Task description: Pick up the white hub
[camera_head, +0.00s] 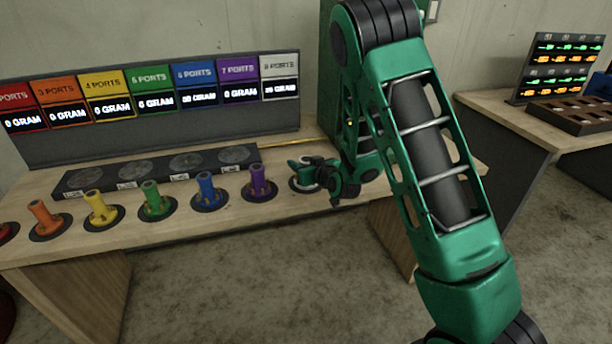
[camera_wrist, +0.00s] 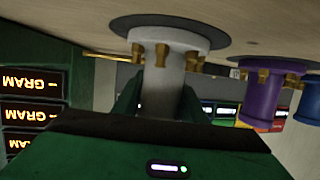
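The white hub (camera_wrist: 168,75) is a pale cylinder with brass ports around its wide end. In the wrist view, which looks upside down, that end meets a dark round disc (camera_wrist: 125,23). In the head view the white hub is mostly hidden by my gripper (camera_head: 305,174), at the right end of the row of hubs. In the wrist view the green fingers of my gripper (camera_wrist: 160,103) flank the hub's narrow body, one on each side. The fingers are very close to it, but whether they press on it is not clear.
A purple hub (camera_head: 258,183) stands just left of my gripper, then a blue hub (camera_head: 207,190) and several others on the wooden table (camera_head: 200,232). A display panel (camera_head: 160,125) rises behind. A second table (camera_head: 490,103) with a dark tray (camera_head: 575,117) stands at right.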

